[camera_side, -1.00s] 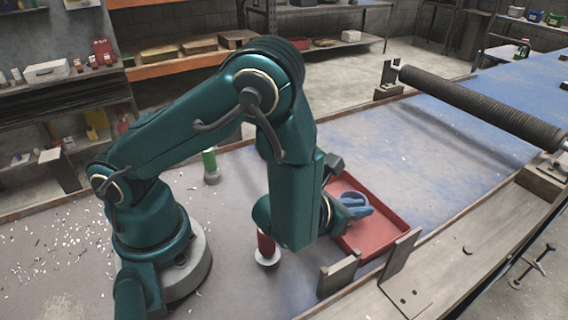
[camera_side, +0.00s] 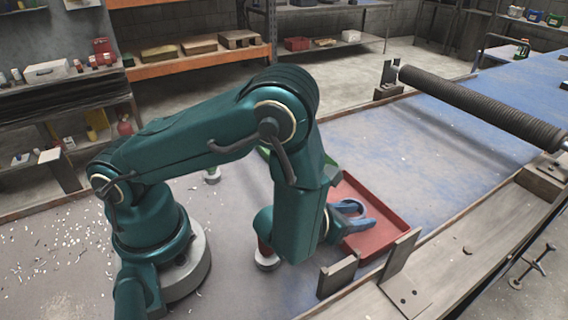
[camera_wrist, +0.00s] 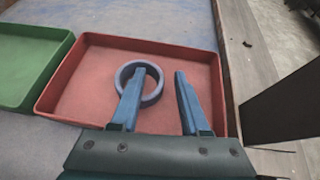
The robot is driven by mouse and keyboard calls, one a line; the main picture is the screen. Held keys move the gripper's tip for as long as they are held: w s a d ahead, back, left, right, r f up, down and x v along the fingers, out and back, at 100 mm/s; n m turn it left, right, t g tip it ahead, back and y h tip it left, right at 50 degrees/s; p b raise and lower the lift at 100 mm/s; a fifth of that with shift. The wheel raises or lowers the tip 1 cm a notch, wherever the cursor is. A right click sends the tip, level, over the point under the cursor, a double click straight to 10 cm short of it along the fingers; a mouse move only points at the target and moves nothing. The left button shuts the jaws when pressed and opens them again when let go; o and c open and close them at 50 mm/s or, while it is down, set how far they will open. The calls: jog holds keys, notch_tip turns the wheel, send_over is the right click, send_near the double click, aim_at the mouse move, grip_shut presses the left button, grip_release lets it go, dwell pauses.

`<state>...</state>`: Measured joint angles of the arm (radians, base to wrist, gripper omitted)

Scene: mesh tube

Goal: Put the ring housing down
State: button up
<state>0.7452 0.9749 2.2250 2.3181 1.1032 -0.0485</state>
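The ring housing (camera_wrist: 158,83) is a blue-grey ring lying flat in the red tray (camera_wrist: 88,52). My gripper (camera_wrist: 161,73) is open, its two blue fingers well apart. In the wrist view the left finger overlaps the ring's opening and the right finger is outside its right side, with a visible gap. In the side view my gripper (camera_side: 366,213) is low over the red tray (camera_side: 386,205), and the fingers partly cover the ring. I cannot tell whether the left finger touches the ring.
A green tray (camera_wrist: 28,60) adjoins the red tray on the left. A dark ribbed roller (camera_side: 480,107) spans the back right. The blue table beyond the tray is clear.

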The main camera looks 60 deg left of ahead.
jog(key=shift+v, duration=3.85)
jog(key=shift+w+r, duration=0.1)
jog(key=shift+r, duration=0.05)
jog(key=s+a+r+n+g+y, duration=0.2)
jog(key=a+r+n+y, duration=0.15)
jog(key=a+n, duration=0.3)
jog(key=s+a+r+n+g+y, duration=0.1)
jog(key=a+r+n+y, duration=0.3)
jog(key=n, duration=0.3)
jog(key=s+a+n+g, duration=0.4)
jog(key=s+n+g, duration=0.2)
jog(key=s+n, duration=0.3)
jog(key=d+r+n+t+h, duration=0.2)
jog(key=d+r+n+h, duration=0.3)
jog(key=d+n+h, duration=0.3)
jog(key=d+n, duration=0.1)
jog(key=n, duration=0.3)
jog(key=shift+h, duration=0.25)
